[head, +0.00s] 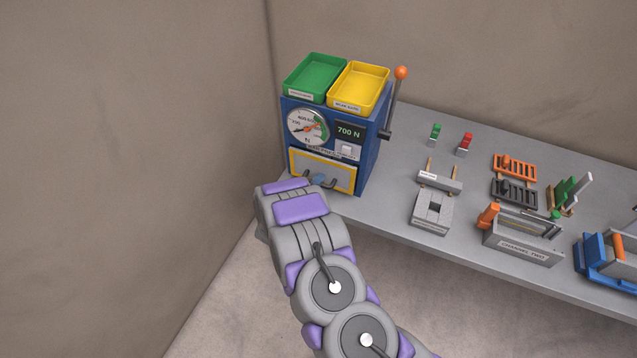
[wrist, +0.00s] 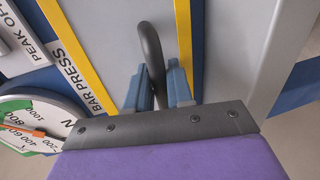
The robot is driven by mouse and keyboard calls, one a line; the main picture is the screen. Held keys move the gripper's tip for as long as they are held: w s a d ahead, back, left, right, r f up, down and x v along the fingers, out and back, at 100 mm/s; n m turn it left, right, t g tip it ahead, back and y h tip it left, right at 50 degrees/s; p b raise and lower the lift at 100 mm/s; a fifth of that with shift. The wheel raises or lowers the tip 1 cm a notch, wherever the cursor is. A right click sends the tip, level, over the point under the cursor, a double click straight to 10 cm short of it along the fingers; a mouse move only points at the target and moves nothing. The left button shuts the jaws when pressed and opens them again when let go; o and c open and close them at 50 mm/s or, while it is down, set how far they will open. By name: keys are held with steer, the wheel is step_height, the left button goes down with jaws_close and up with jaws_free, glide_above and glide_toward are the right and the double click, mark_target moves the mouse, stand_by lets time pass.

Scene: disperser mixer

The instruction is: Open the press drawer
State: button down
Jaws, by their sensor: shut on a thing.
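The blue press (head: 371,150) stands at the left end of the grey bench, with a dial gauge and a "700 N" display on its front. Its drawer (head: 336,175) is the grey front panel with a yellow border, low on the press. The drawer looks closed in the head view. My gripper (head: 320,180) is at the drawer front, partly hidden by my arm. In the wrist view, the blue fingers (wrist: 163,88) are shut on the dark curved drawer handle (wrist: 150,50), one on each side of it. The grey drawer panel (wrist: 100,30) fills the space behind.
Green (head: 315,75) and yellow (head: 358,86) trays sit on top of the press. A lever with an orange knob (head: 401,73) rises at its right side. Grey fixtures, racks and small coloured parts stand on the bench (head: 390,210) to the right. A wall is close on the left.

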steer(key=f+v, duration=0.1)
steer(key=v, duration=0.7)
steer(key=s+f+p+v, duration=0.1)
steer(key=f+v, duration=0.1)
steer(key=v, duration=0.7)
steer(key=shift+f, duration=0.5)
steer(key=c, duration=1.2)
jaws_free()
steer(key=shift+w, duration=0.15)
steer(key=shift+o, duration=0.2)
steer(key=shift+r, duration=0.1)
